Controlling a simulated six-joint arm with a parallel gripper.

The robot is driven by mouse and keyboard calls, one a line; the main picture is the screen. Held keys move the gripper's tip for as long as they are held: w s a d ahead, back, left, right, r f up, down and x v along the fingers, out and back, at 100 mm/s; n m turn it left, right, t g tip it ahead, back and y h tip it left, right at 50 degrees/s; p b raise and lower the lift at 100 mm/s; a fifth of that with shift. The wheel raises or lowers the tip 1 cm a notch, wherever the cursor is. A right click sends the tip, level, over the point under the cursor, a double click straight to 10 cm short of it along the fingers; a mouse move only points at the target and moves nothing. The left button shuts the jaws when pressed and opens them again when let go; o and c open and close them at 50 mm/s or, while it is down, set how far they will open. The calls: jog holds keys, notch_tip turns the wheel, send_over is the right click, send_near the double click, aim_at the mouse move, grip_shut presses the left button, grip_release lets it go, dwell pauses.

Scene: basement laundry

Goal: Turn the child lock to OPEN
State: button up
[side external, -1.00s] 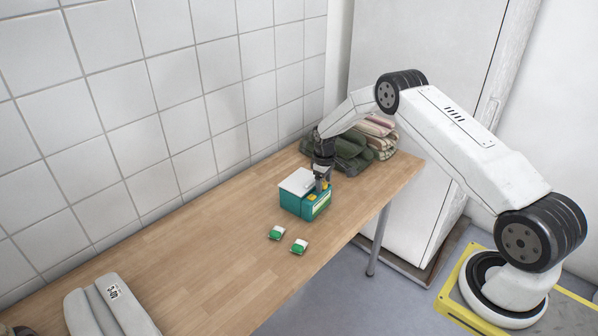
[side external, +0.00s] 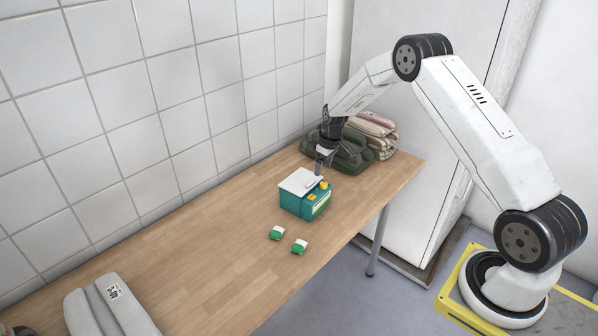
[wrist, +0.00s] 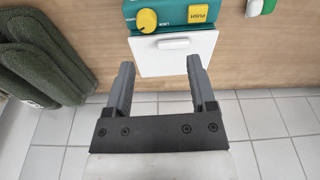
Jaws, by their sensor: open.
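The teal box (side external: 296,203) with a white lid (side external: 300,181) stands on the wooden counter. Its round yellow child-lock knob (wrist: 147,20) is at the top left in the wrist view, with LOCK printed to its right. I cannot tell for certain which way the knob points. In the side external view the knob (side external: 324,186) sits at the box's right end. A yellow PUSH button (wrist: 198,13) is beside it. My gripper (wrist: 160,68) is open and empty, above the white lid and apart from the knob. It also shows in the side external view (side external: 319,168).
Dark green folded towels (side external: 343,151) and striped ones (side external: 373,130) lie behind the box. Two green-and-white packets (side external: 277,233) (side external: 299,246) lie in front of it. A tiled wall (side external: 150,90) runs along the counter, whose left part is largely clear.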

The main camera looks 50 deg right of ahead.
jog(key=shift+s+d+m+t+h, duration=0.2)
jog(key=shift+s+d+m+t, duration=0.1)
jog(key=shift+s+m+t, duration=0.6)
jog(key=shift+s+d+m+t+h, duration=0.25)
jog(key=shift+s+m+t, duration=0.3)
jog(key=shift+m, duration=0.55)
jog(key=w+n+g, duration=0.1)
jog(key=w+a+n+y, duration=0.1)
jog(key=shift+w+f+n+g, duration=0.1)
jog(key=shift+w+n+g, duration=0.25)
jog(key=shift+n, duration=0.05)
jog(key=shift+w+d+n+g, duration=0.2)
jog(key=shift+w+n+g, duration=0.15)
jog(key=shift+n+g, duration=0.35)
jog(key=shift+d+r+n+g+h, duration=0.3)
jog(key=shift+d+n+g, duration=0.15)
jog(key=shift+g, duration=0.35)
